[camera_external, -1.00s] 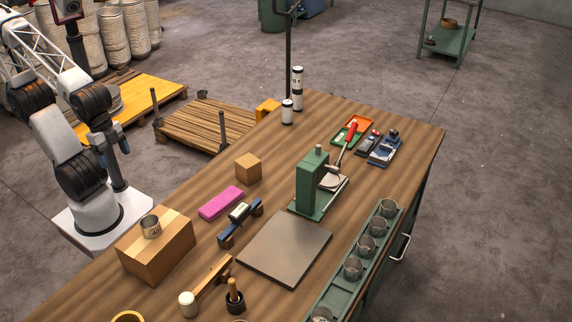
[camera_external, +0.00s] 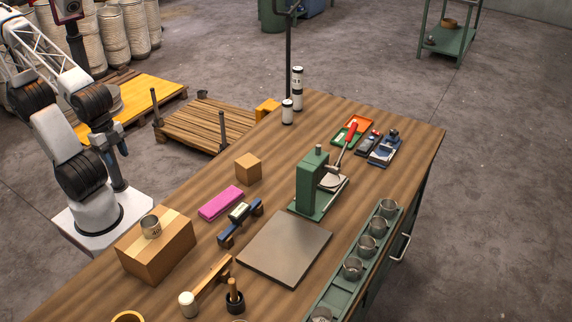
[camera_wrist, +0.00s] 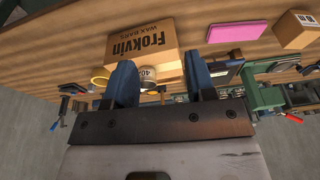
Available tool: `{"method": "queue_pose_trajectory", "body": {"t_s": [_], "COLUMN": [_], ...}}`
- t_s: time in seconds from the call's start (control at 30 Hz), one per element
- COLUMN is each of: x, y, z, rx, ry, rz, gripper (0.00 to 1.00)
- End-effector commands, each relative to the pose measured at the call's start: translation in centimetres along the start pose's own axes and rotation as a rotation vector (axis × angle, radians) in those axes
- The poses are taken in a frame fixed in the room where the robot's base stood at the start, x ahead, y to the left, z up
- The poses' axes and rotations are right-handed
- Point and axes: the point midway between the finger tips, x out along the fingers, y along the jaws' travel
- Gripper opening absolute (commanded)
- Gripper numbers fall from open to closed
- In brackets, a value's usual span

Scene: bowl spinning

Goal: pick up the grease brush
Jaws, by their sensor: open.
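The likely grease brush is an upright wooden handle (camera_external: 233,286) standing in a small dark pot (camera_external: 235,302) near the front of the bench in the outside view. Its bristles are hidden in the pot. I cannot pick it out in the wrist view. My gripper (camera_external: 111,152) is beyond the bench's left edge, well away from the pot and high up. In the wrist view its two blue fingers (camera_wrist: 160,78) are spread apart with nothing held between them.
A cardboard box (camera_external: 158,246) with a tin (camera_external: 151,227) on top stands between my arm and the pot. A white-headed mallet (camera_external: 190,303) lies just left of the pot. A flat metal plate (camera_external: 285,247) and a green press (camera_external: 312,185) are to the right.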

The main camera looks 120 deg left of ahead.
Motion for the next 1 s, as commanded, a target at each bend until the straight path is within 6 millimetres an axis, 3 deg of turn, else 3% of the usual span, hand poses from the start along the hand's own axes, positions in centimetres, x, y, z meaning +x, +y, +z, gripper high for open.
{"method": "queue_pose_trajectory", "body": {"t_s": [0.17, 0.37, 0.7, 1.0], "x": [0.5, 1.4, 3.6, 6.3], "y": [-0.6, -1.5, -2.5, -2.1], "z": [-1.7, -5.2, -12.5, -19.5], "rx": [0.096, 0.282, 0.65, 0.979], "ry": [-0.03, -0.082, -0.189, -0.289], "rz": [-0.055, -0.156, -0.344, -0.503], "gripper": [0.5, 0.5, 0.5, 0.5]}}
